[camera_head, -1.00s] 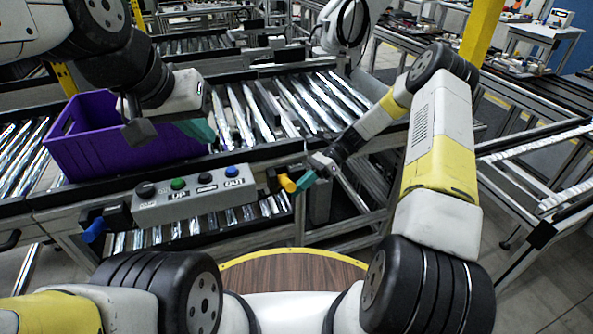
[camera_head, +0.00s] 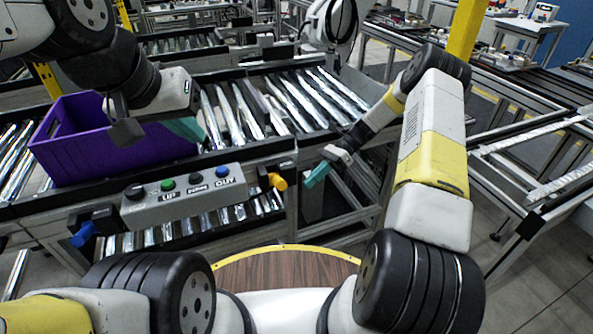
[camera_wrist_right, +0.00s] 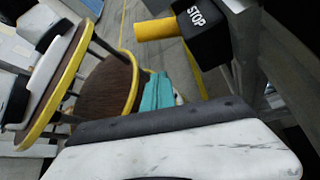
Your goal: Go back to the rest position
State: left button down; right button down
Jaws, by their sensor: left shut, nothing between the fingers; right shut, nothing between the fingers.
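My left gripper (camera_head: 186,130) shows at the upper left of the head view, its teal fingers shut and empty, in front of the purple crate's right end. My right gripper (camera_head: 317,174) is shut and empty in the head view, a little right of the yellow-orange knob (camera_head: 277,181) and apart from it. In the right wrist view the teal fingers of my right gripper (camera_wrist_right: 157,92) are together. The yellow knob on its black STOP box (camera_wrist_right: 155,29) shows above them in that view.
A purple crate (camera_head: 55,150) sits on the roller conveyor. A grey button box (camera_head: 150,212) with several buttons is on the conveyor's front edge, with a blue knob (camera_head: 82,234) at its left. A metal-framed table (camera_head: 530,222) stands at the right.

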jog(key=s+d+r+n+t+h, duration=0.1)
jog(key=s+r+n+t+h, duration=0.2)
jog(key=r, duration=0.8)
jog(key=s+d+r+n+t+h, duration=0.25)
jog(key=r+n, duration=0.25)
jog(key=r, duration=0.6)
jog(key=s+r+n+t+h, duration=0.1)
jog(key=s+r+n+t, duration=0.2)
jog(key=s, duration=0.5)
jog(key=s+d+r+n+t+h, duration=0.1)
jog(key=s+r+n+t+h, duration=0.1)
jog(key=s+r+n+t, duration=0.2)
jog(key=s+r+n, duration=0.2)
jog(key=s+r, duration=0.2)
jog(key=shift+s+n, duration=0.3)
jog(key=shift+s, duration=0.05)
